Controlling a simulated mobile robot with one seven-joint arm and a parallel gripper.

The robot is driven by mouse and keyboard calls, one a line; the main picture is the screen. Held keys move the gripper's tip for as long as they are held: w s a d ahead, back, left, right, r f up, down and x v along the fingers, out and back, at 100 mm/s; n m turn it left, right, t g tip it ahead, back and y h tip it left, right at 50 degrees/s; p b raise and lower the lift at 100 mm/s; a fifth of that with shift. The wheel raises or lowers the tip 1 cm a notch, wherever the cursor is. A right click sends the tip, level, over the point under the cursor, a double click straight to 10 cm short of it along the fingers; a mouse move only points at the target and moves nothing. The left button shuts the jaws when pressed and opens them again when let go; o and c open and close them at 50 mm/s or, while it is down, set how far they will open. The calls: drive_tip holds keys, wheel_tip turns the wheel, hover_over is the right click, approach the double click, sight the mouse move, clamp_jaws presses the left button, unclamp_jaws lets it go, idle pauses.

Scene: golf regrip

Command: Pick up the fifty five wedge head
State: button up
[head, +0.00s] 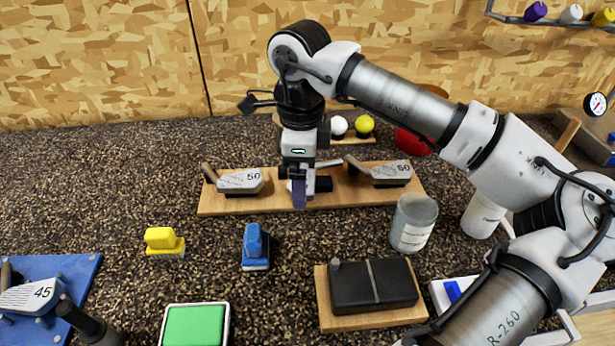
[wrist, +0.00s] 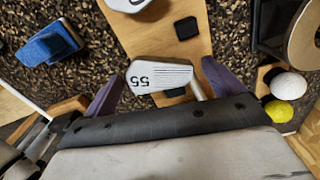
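The fifty-five wedge head (wrist: 150,74) is grey with grooves and a black "55", upside down in the wrist view. It sits over the wooden board (wrist: 140,35), with its hosel toward the right finger. My gripper (wrist: 162,72) is open, with one purple finger on each side of the head and visible gaps beside it. In the head view my gripper (head: 299,190) points down over the middle of the board (head: 230,206) and mostly hides this head. The 50 head (head: 240,181) lies to its left and the 60 head (head: 390,171) to its right.
Behind the board are a white ball (head: 338,126) and a yellow ball (head: 364,124). In front are a yellow block (head: 162,241), a blue block (head: 255,246), a grey can (head: 413,222) and a black case (head: 372,286). A 45 head (head: 32,296) is at left.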

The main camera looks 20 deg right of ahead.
drive_tip(key=c, duration=0.9)
